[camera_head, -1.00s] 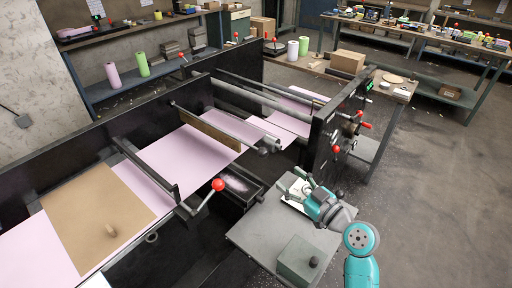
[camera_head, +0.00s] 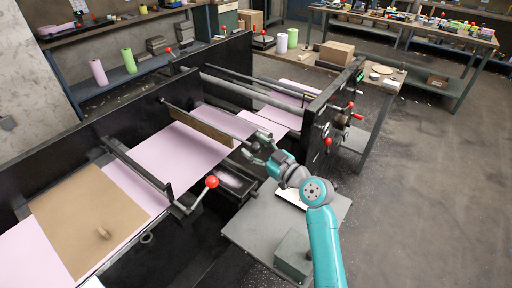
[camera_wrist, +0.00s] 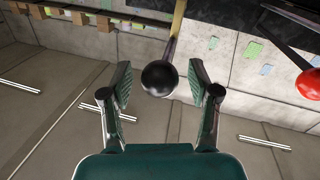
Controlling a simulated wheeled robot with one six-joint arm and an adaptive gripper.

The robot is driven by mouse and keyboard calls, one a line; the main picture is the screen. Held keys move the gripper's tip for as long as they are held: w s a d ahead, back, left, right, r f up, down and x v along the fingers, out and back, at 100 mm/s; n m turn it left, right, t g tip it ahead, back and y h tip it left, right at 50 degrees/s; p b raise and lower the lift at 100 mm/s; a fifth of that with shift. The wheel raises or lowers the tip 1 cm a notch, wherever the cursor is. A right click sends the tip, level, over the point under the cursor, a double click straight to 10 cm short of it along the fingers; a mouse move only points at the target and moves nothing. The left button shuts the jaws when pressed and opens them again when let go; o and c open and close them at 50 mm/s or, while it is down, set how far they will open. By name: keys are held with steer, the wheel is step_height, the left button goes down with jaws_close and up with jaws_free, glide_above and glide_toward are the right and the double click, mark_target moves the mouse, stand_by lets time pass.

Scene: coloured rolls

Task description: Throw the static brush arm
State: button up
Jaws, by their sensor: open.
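A dark bar with a tan strip (camera_head: 203,129) crosses the pink web; I take it for the static brush arm. In the wrist view a black ball knob (camera_wrist: 159,78) ends a dark rod, with a tan strip behind it. My gripper (camera_wrist: 160,90) is open, its two fingers on either side of the knob with gaps showing. In the head view my gripper (camera_head: 258,146) is at the near end of the bar.
A red-ball lever (camera_head: 212,182) stands left of my gripper; a red ball (camera_wrist: 308,82) shows at the wrist view's right edge. A grey table (camera_head: 250,233) with a box (camera_head: 293,256) is below my arm. A black side frame (camera_head: 318,125) with red handles stands right.

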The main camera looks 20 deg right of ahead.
steer(key=shift+w, duration=0.1)
jaws_close()
steer(key=w+a+r+g, duration=0.1)
steer(key=w+a+r, duration=0.1)
steer(key=r, duration=1.6)
steer(key=shift+w+a+h, duration=0.15)
steer(key=shift+w+h, duration=0.15)
steer(key=shift+w, duration=0.2)
steer(key=shift+r, duration=0.15)
jaws_free()
steer(key=shift+s, duration=0.1)
